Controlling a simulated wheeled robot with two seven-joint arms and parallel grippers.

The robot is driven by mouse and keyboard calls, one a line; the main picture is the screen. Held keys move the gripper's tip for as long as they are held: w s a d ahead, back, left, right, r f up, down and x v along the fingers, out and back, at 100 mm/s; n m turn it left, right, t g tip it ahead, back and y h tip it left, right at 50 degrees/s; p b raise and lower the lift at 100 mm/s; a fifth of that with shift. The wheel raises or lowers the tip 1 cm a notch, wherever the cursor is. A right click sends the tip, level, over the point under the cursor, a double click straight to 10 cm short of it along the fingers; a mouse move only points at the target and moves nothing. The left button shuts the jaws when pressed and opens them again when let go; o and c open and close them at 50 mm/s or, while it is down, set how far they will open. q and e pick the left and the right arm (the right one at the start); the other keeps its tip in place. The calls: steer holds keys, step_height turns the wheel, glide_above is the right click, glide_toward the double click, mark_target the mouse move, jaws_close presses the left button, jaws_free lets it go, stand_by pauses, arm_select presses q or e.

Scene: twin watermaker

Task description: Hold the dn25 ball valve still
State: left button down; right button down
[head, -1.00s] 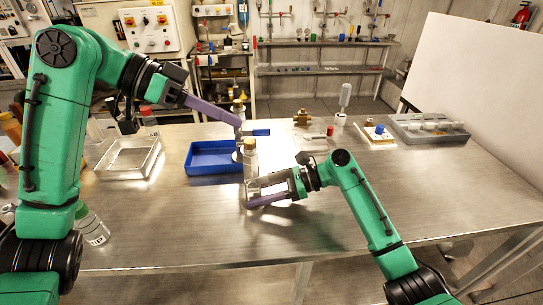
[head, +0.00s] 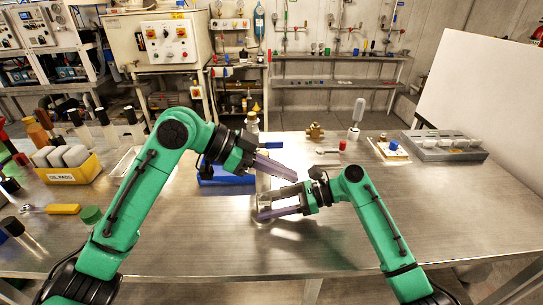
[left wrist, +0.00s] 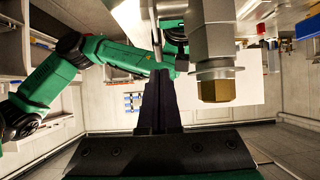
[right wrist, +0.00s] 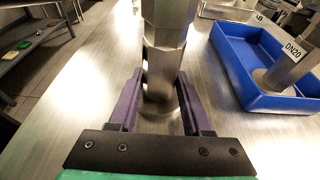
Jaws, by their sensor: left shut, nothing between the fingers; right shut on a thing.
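The metal column that I take to be the dn25 ball valve (head: 263,183) stands upright on the table, partly hidden by my left gripper in the head view. Its smooth shaft (right wrist: 160,65) shows between the fingers of my right gripper (right wrist: 158,105); no label shows on it. My right gripper (head: 262,211) is shut on it low down, close above the table. My left gripper (head: 296,177) is shut and empty, crossing by the upper part of the valve. In the left wrist view the closed fingers (left wrist: 160,78) are beside a grey body with a brass hex end (left wrist: 217,90).
A blue tray (right wrist: 250,85) with a piece labelled DN20 (right wrist: 290,62) is close beside the valve. A brass fitting (head: 315,131), white bottle (head: 357,117) and grey rack (head: 447,155) stand at the back right. A yellow box (head: 72,172) is at left. The front right table is clear.

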arm_select(q)
steer(key=shift+d+f, duration=0.1)
steer(key=shift+f, duration=0.25)
steer(key=shift+d+y, duration=0.25)
steer(key=shift+y, duration=0.15)
steer(key=shift+d+f+y, duration=0.2)
steer(key=shift+f+y, duration=0.15)
steer(key=shift+y, duration=0.05)
steer(key=shift+d+f, duration=0.2)
steer(key=shift+f, duration=0.15)
steer(key=shift+r, duration=0.95)
